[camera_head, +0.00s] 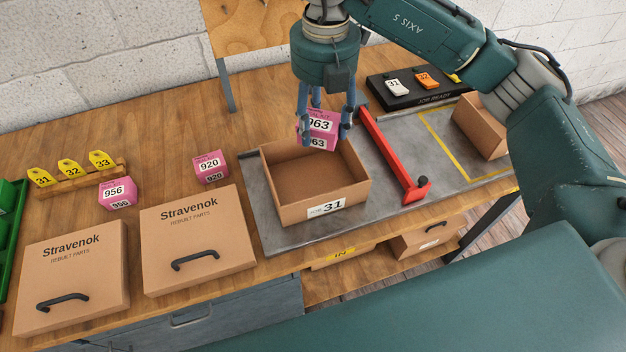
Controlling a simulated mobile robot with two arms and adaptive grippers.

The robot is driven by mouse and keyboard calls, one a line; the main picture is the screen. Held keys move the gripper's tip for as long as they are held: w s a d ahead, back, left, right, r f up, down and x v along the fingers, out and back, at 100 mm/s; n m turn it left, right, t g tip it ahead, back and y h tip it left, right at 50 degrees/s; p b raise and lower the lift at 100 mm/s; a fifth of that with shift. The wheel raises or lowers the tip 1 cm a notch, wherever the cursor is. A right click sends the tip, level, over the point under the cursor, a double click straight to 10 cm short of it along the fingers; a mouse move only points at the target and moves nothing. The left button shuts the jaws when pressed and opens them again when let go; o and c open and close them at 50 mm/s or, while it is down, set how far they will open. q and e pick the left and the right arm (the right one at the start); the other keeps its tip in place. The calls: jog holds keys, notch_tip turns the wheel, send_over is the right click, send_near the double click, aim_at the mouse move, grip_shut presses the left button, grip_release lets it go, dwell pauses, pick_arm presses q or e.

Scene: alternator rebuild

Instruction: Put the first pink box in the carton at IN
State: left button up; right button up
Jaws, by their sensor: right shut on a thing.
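My right gripper (325,115) is shut on a pink box (318,126) marked 963. It holds this box over the far side of an open carton (316,206) labelled JOB 31. The inside of the carton that shows looks empty; the held box hides part of its far wall. The carton stands on a grey plate (268,226). Two more pink boxes, 920 (210,166) and 956 (117,193), stand on the table left of the carton. My left gripper is not in view.
A red bar (391,150) lies right of the carton. Two closed Stravenok boxes (197,252) (70,290) sit front left. Yellow tags 31, 32 and 33 (72,170) stand in a rack. A JOB READY board (405,93) and another carton (480,126) are at right.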

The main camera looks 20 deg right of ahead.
jog(key=m, duration=0.4)
jog(key=w+r+m, duration=0.1)
jog(key=shift+w+a+m, duration=0.1)
jog(key=shift+a+m, duration=0.15)
jog(key=shift+m, duration=0.15)
jog(key=m, duration=0.3)
jog(key=shift+w+a+r+m, duration=0.15)
jog(key=shift+w+r+m, duration=0.1)
jog(key=shift+w+m, duration=0.05)
jog(key=shift+m, duration=0.5)
jog(key=shift+w+f, duration=0.1)
jog(key=shift+f, duration=0.15)
jog(key=p, duration=0.3)
send_over(314, 184)
jog(key=shift+m, duration=0.3)
notch_tip(314, 184, down, 15)
jog(key=shift+f, duration=0.1)
notch_tip(314, 184, down, 4)
jog(key=shift+a+p, duration=0.1)
jog(key=shift+p, duration=0.2)
jog(key=shift+f, duration=0.1)
jog(key=shift+f, duration=0.1)
